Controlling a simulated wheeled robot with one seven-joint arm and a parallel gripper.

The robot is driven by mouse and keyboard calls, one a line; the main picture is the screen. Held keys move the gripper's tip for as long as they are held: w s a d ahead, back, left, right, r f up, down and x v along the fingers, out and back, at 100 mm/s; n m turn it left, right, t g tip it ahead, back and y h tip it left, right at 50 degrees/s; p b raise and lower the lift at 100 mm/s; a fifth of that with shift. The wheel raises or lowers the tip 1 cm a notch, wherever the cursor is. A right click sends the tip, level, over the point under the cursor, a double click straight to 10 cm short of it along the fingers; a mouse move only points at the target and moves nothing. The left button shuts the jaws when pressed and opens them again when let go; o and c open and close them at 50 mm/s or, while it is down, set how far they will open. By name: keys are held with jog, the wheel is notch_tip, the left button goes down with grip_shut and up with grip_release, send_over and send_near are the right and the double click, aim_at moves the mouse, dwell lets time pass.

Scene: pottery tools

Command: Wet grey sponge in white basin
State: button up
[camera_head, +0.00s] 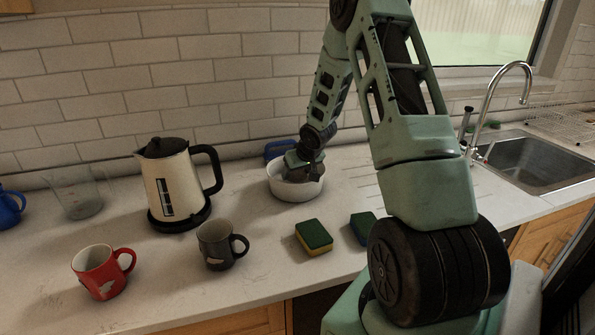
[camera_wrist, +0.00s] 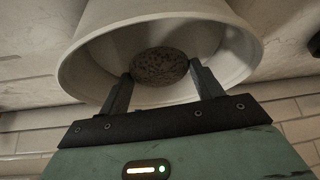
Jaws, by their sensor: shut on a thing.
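The white basin (camera_head: 296,190) stands on the worktop, right of the kettle. My gripper (camera_head: 305,172) reaches down into it from above. In the wrist view, the white basin (camera_wrist: 80,68) opens around my gripper (camera_wrist: 163,84). The grey sponge (camera_wrist: 160,66), dark and speckled, sits between the two fingers inside the basin, and the fingers are shut on it. In the head view the sponge is hidden by the basin wall and my gripper. Water in the basin cannot be made out.
A kettle (camera_head: 172,185), a grey mug (camera_head: 218,245) and a red mug (camera_head: 100,272) stand to the left. A green-yellow sponge (camera_head: 314,236) and a green-blue sponge (camera_head: 362,227) lie in front. A blue object (camera_head: 280,148) is behind the basin. A sink (camera_head: 535,165) is at right.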

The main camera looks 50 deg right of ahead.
jog(key=shift+f, duration=0.15)
jog(key=shift+f+b, duration=0.9)
jog(key=shift+f, duration=0.05)
jog(key=shift+f, duration=0.2)
jog(key=shift+r, duration=0.2)
dwell(0.5)
jog(key=shift+r+p, duration=5.1)
jog(key=shift+r, duration=0.05)
